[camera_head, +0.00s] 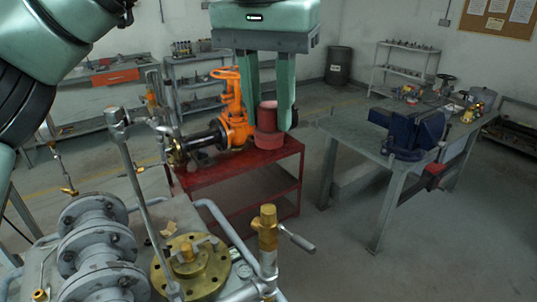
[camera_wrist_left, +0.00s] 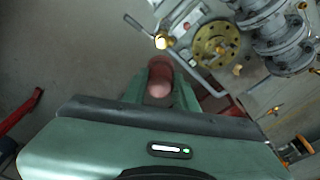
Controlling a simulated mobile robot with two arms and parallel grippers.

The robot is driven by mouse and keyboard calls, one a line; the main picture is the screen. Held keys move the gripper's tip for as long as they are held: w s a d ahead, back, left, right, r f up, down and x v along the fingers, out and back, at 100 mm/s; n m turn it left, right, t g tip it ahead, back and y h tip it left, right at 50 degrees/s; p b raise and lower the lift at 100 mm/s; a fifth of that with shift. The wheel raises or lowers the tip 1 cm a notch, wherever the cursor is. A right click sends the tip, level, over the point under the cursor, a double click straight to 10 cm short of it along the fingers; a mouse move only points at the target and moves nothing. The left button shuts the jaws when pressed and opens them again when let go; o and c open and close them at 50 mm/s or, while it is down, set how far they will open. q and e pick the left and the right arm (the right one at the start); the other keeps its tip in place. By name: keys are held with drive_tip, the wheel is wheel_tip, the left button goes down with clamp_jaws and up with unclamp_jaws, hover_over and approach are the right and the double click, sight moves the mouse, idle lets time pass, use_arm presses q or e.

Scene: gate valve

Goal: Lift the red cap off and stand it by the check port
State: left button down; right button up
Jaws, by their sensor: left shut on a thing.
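The red cap (camera_head: 267,118) is a stepped cylinder, narrower at the top. My left gripper (camera_head: 268,126) points down and is shut on it, one finger on each side. In the left wrist view the cap (camera_wrist_left: 160,76) sits between the fingers, with grey floor around it. It looks held in the air, clear of the skid. The brass fitting with a lever (camera_head: 267,230) stands upright on the skid, below the cap in the head view. I cannot tell for certain which fitting is the check port. My right gripper is not in view.
The grey skid carries a round brass flange (camera_head: 190,268), grey flanged pipework (camera_head: 98,245) and a tall thin pipe (camera_head: 140,185). Behind are a red cart (camera_head: 240,170) with an orange gate valve (camera_head: 236,125), and a workbench with a blue vise (camera_head: 412,130). Open floor lies right of the skid.

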sight(268, 105)
use_arm(q)
wheel_tip(268, 105, up, 7)
drive_tip(key=shift+f+p, duration=0.15)
drive_tip(key=shift+p, duration=0.8)
drive_tip(key=shift+r+p, duration=0.9)
drive_tip(key=shift+p, duration=0.25)
wheel_tip(268, 105, up, 2)
drive_tip(key=p, duration=0.3)
drive_tip(key=shift+r, duration=0.25)
